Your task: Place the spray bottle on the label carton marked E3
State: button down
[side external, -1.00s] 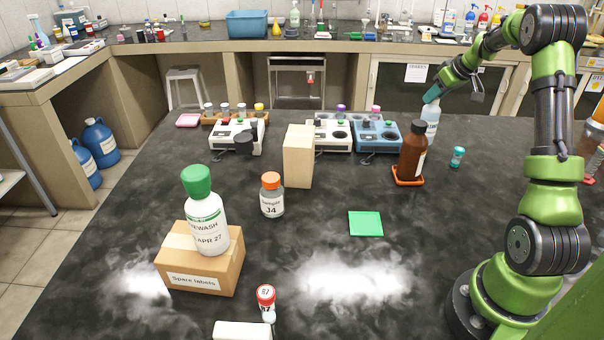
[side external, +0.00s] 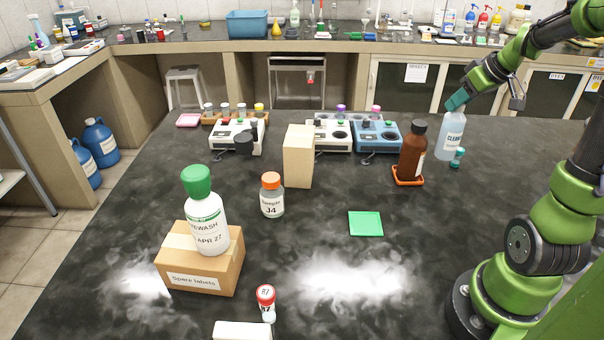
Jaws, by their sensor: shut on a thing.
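The spray bottle (side external: 451,137) is pale blue with a teal head and a white label reading "CLEAN…". It is upright at the right of the bench. My gripper (side external: 463,97) is shut on it at the head; whether its base touches the bench I cannot tell. A brown label carton (side external: 203,280) stands at the front left, far from my gripper, with "Spare labels" on its front. I see no E3 mark on it. A white eyewash bottle (side external: 206,226) with a green cap stands on top of this carton.
A brown bottle (side external: 412,152) on an orange tray and a small teal-capped vial (side external: 457,158) are near the spray bottle. A tall wooden block (side external: 298,157), a sample jar (side external: 272,196) and a green mat (side external: 365,223) lie between it and the carton.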

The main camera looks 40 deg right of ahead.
notch_tip(320, 180, up, 15)
jog(key=w+a+n+y, duration=0.25)
jog(key=w+a, duration=0.35)
jog(key=a, duration=0.7)
jog(key=w+a+n+y, duration=0.1)
jog(key=w+a+n, duration=0.4)
jog(key=a, duration=0.8)
jog(key=w+f, duration=0.5)
jog(key=w, duration=0.3)
jog(key=w+f, duration=0.5)
jog(key=w, duration=0.4)
jog(key=shift+d+f, duration=0.25)
jog(key=shift+f+m, duration=0.1)
jog(key=shift+m, duration=0.15)
jog(key=c, duration=0.8)
grip_release()
jog(key=shift+f, duration=0.1)
jog(key=shift+c, duration=0.2)
